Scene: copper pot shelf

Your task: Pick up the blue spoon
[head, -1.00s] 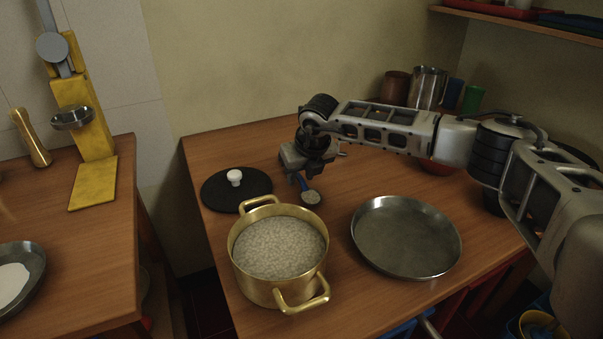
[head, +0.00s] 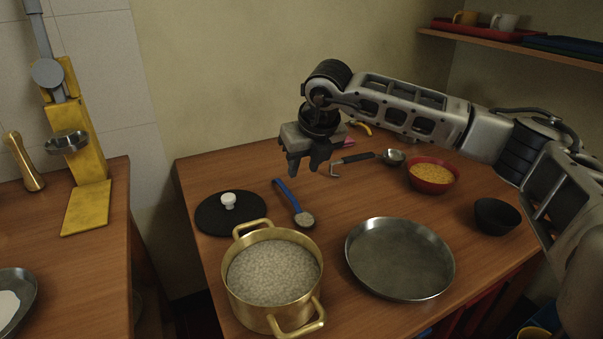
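The blue spoon (head: 289,196) lies on the wooden table between the black lid and the round metal pan. Its blue handle points back and left, and its grey bowl end faces forward, near the pot's rim. My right gripper (head: 313,168) is above the table, slightly behind and right of the spoon's handle. Its fingers point down, are apart, and hold nothing. It does not touch the spoon. My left gripper is not in view.
A brass pot (head: 274,320) full of pale grains stands in front of the spoon. The black lid (head: 211,216) is left, the metal pan (head: 400,260) right.

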